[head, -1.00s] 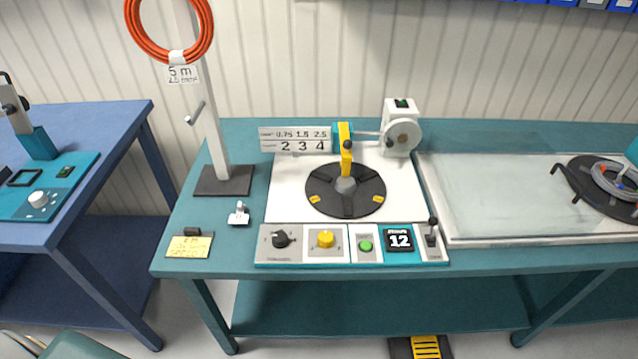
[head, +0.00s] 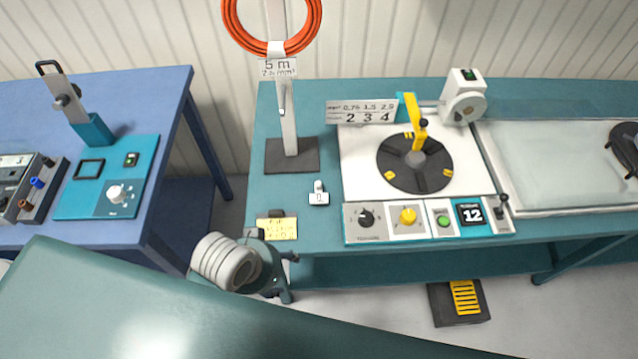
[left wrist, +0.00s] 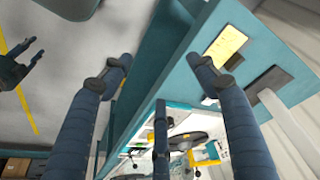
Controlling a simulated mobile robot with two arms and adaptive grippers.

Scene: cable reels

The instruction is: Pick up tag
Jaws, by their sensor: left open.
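A small white tag with a grey upright piece (head: 319,195) stands on the teal bench (head: 262,190), between the dark stand base and the control panel. In the left wrist view a small pale shape beside a finger seems to be this tag (left wrist: 209,100). Another white tag reading "5 m" (head: 277,67) hangs from the orange cable coil (head: 228,25). My left gripper (head: 289,277) is open and empty in front of the bench's front edge, below and left of the small tag. Its spread fingers (left wrist: 161,75) fill the left wrist view. A dark claw-like part there (left wrist: 22,65) may be my right gripper.
A yellow note (head: 277,229) lies at the bench's front left corner. The stand (head: 291,155) rises behind the tag. The control panel (head: 380,222) and turntable (head: 405,175) are to the right. A blue table (head: 165,90) stands left, with a gap between.

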